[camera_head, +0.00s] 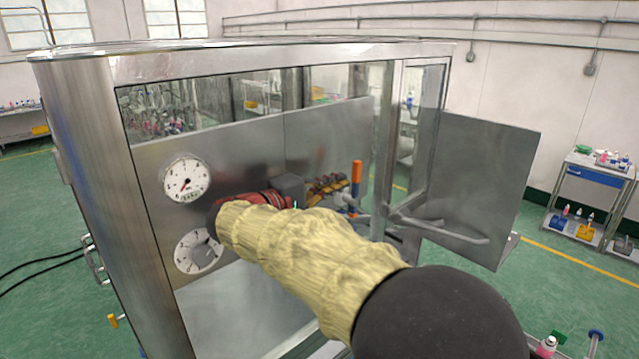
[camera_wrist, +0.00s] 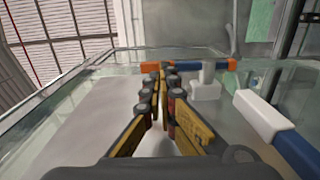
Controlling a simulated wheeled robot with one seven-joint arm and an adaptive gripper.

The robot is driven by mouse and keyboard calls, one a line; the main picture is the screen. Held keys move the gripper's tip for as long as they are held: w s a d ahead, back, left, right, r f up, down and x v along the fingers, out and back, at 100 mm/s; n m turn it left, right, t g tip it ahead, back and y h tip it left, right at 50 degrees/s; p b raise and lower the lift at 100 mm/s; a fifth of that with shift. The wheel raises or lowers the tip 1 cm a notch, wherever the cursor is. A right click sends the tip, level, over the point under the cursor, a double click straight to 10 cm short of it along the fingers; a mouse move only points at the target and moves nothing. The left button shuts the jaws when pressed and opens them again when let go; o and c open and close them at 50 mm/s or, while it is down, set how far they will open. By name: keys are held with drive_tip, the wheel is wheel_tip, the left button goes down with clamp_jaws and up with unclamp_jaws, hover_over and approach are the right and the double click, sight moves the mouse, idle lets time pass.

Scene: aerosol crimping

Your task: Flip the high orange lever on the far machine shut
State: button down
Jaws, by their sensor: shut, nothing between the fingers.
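The high orange lever (camera_head: 356,172) stands upright inside the far machine, with blue and white fittings below it in the head view. In the wrist view an orange end (camera_wrist: 147,67) shows just left of my fingertips, with a blue bar (camera_wrist: 203,67) and a second orange piece (camera_wrist: 231,65) to the right. My gripper (camera_head: 340,181) reaches in, its tips close to the lever on its left in the head view. The yellow-and-black fingers are together and empty in the wrist view (camera_wrist: 164,68). I cannot tell whether they touch the lever.
The machine cabinet (camera_head: 80,150) has a metal frame around my arm and two gauges (camera_head: 186,178) on its panel. Its door (camera_head: 490,185) stands open to the right. Another white-and-blue handle (camera_wrist: 270,122) is close on the right in the wrist view. A trolley (camera_head: 590,195) stands far right.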

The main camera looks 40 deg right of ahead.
sight(355, 174)
drive_tip(key=shift+w+d+f+p, duration=0.1)
drive_tip(key=shift+d+p, duration=0.2)
drive_tip(key=shift+d, duration=1.3)
drive_tip(key=shift+d+r+y+p, duration=0.2)
drive_tip(key=shift+d+y+p, duration=0.1)
drive_tip(key=shift+y, duration=0.1)
